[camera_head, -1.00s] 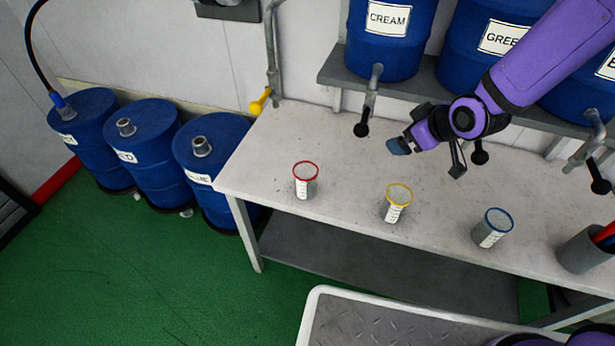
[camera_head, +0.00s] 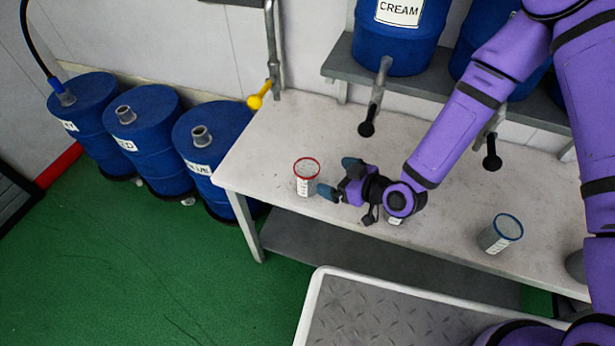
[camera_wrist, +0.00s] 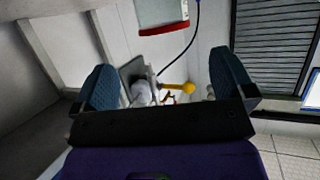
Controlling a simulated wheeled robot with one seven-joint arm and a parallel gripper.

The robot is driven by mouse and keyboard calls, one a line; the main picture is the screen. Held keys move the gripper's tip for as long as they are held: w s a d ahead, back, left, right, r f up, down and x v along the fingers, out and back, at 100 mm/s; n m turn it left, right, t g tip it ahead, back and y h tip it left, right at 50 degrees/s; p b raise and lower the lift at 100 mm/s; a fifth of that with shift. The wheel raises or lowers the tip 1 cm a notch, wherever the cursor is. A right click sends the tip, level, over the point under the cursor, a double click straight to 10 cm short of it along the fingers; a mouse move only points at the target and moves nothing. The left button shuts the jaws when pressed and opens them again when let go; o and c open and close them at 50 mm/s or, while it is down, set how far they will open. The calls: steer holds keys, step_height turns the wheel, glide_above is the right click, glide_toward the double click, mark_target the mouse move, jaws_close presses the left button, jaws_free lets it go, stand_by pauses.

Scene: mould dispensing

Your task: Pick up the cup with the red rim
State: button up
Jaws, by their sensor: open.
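The cup with the red rim (camera_head: 306,180) stands upright on the bench near its left end. My gripper (camera_head: 339,178) is just to the right of it, with its two blue fingertips apart and facing the cup. No contact is clear, and nothing is between the fingers. In the wrist view the cup (camera_wrist: 163,13) shows at the top edge, upside down and partly cut off, with its red band lowest. It lies above the gap between the open fingers (camera_wrist: 165,75) in that picture.
My arm hides most of another cup (camera_head: 395,221) on the bench (camera_head: 260,150). A blue-rimmed cup (camera_head: 501,234) stands further right. Taps, one with a black end (camera_head: 366,128), hang over the back. A yellow-handled valve (camera_head: 260,96) is at the back left.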

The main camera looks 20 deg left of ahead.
mark_target(298, 168)
steer(key=shift+s+f+x, duration=0.1)
steer(key=shift+f+x, duration=0.05)
steer(key=shift+x, duration=1.55)
steer(key=shift+s+f+x, duration=0.1)
steer(key=shift+x, duration=1.6)
steer(key=shift+s+f+x, duration=0.1)
steer(key=shift+f+x, duration=0.05)
steer(key=shift+x, duration=1.55)
steer(key=shift+c, duration=0.2)
steer(key=c, duration=0.9)
